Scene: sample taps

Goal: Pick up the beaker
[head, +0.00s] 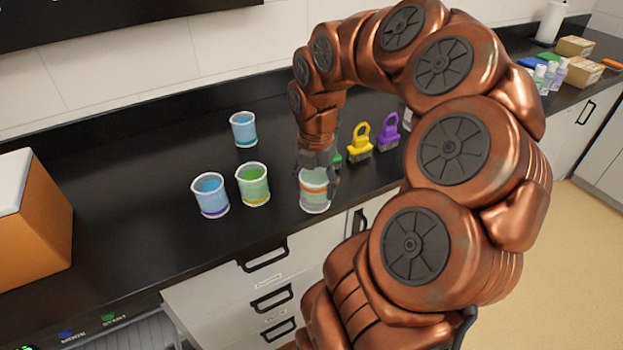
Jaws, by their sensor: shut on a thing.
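Several beakers show in the head view on the black counter. The one at my gripper (317,168) is clear with an orange band and pale green contents; this beaker (314,197) is upright near the counter's front edge. My gripper points down from above and is shut on it, with dark fingers at its rim. I cannot tell whether its base touches the counter. To its left stand a green-filled beaker (254,187) and a blue-filled beaker with a purple base (210,197). Another blue-filled beaker (243,130) stands farther back.
An orange box (35,222) is at the left. Drawers (250,290) are below. The black counter (130,165) is clear at back left.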

